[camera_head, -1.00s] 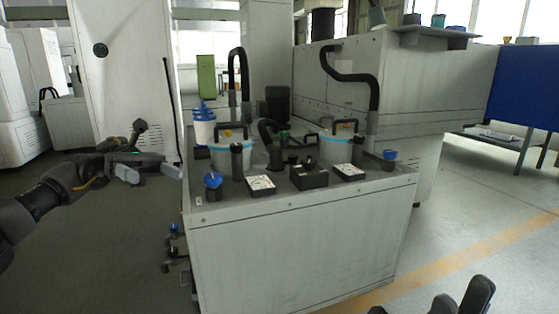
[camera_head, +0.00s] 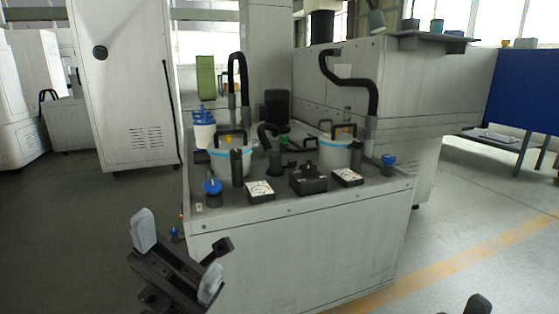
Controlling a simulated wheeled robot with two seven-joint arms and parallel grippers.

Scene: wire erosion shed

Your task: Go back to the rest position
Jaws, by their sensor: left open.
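My left gripper (camera_head: 177,257) is low in the head view, in front of the left front corner of the grey machine cabinet (camera_head: 300,250). Its two pale fingertips stand wide apart with nothing between them. It is below the level of the cabinet top and I cannot tell whether it is clear of the cabinet side. At the bottom right edge a small dark piece of my right arm (camera_head: 477,305) shows; its fingertips are not in view.
The cabinet top bears two white canisters with handles (camera_head: 230,160) (camera_head: 335,153), gauges (camera_head: 260,191), blue-knobbed valves (camera_head: 212,187) and black hoses (camera_head: 238,75). Open floor (camera_head: 75,230) lies left of the cabinet, with a yellow line (camera_head: 440,263) on the right.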

